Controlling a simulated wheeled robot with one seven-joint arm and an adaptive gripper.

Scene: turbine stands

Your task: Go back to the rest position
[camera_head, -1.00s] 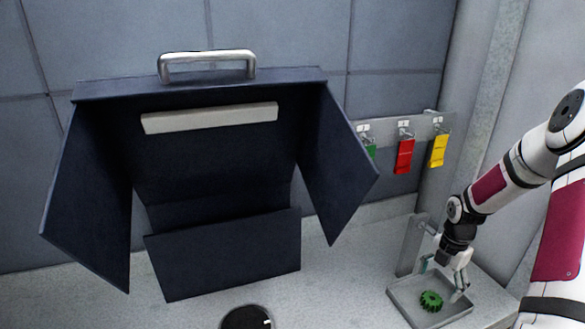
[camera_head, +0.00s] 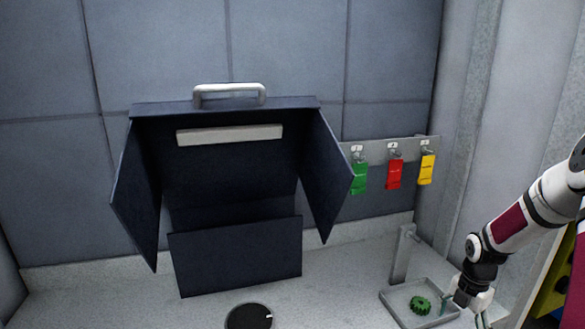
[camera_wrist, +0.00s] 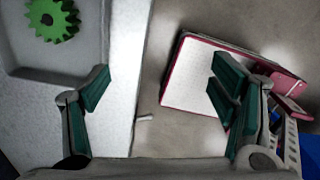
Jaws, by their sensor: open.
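My gripper (camera_wrist: 160,95) is open and empty in the wrist view, its teal-padded fingers wide apart over the edge of the grey surface and the floor beyond. In the head view my gripper (camera_head: 470,300) is at the lower right, beside the tray's right edge, partly cut by the frame bottom. A green gear (camera_head: 420,305) lies in a shallow grey tray (camera_head: 397,312). The gear (camera_wrist: 52,20) shows at the upper left of the wrist view, apart from the fingers.
A dark open-fronted case (camera_head: 235,260) with a metal handle stands left of centre. Green (camera_head: 359,178), red (camera_head: 395,173) and yellow (camera_head: 427,169) tags hang on a wall rail. An upright grey post (camera_head: 402,255) stands behind the tray. A round black disc (camera_head: 247,317) lies at the front.

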